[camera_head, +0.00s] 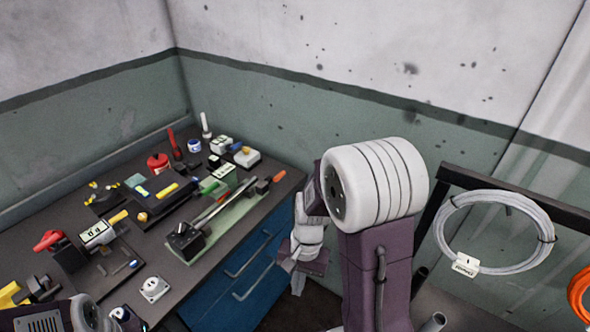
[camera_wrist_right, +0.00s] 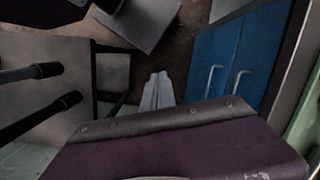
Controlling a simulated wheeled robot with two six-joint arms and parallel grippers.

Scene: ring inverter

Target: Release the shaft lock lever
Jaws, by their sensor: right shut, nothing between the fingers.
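A bench fixture with a long metal shaft (camera_head: 222,207) lies on a pale green base plate near the bench's right edge. A dark block (camera_head: 186,241) holds its near end, and a small red-orange part (camera_head: 279,176) shows by its far end. A red lever-like handle (camera_head: 48,240) sits on another device at the left. I cannot tell which part is the shaft lock lever. My right gripper (camera_head: 287,266) is off the bench's right side, apart from the fixture. In the right wrist view its grey fingers (camera_wrist_right: 158,77) are together and empty. My left gripper is not seen.
The dark bench (camera_head: 130,293) is crowded with small tools and devices. Blue drawers (camera_head: 243,272) with handles are below its right side. A dark rail (camera_head: 480,182) carries a white cable coil (camera_head: 474,203) and an orange one (camera_head: 578,297) at the right.

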